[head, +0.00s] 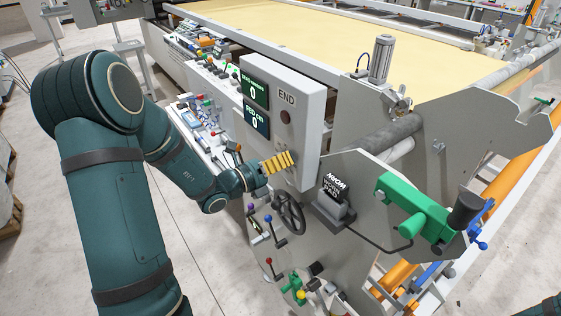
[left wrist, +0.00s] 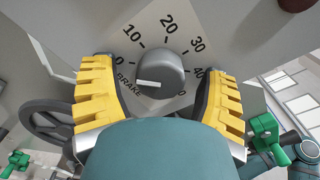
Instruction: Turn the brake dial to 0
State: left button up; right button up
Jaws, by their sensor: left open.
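The brake dial (left wrist: 160,70) is a round grey knob on a pale scale plate (left wrist: 150,32) marked from 0 upward, with the word BRAKE below the 0. A white mark on its face points left, toward the area by the 0 and BRAKE; its exact reading is hard to tell. My left gripper (left wrist: 157,76), with yellow ribbed fingers, is open, one finger on each side of the dial, with visible gaps to it. In the head view the left gripper (head: 288,159) is at the grey control box (head: 308,120) and hides the dial. My right gripper is not in view.
The box carries two displays reading 0 (head: 255,104), an END label and a dark red button (head: 286,117). Below are a black handwheel (head: 290,212) and coloured levers (head: 268,220). A green clamp (head: 412,205) and a worn pad holder (head: 333,197) stand to the right.

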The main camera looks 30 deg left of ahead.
pick_arm(q)
jog(key=v, duration=1.2)
jog(key=shift+d, duration=0.1)
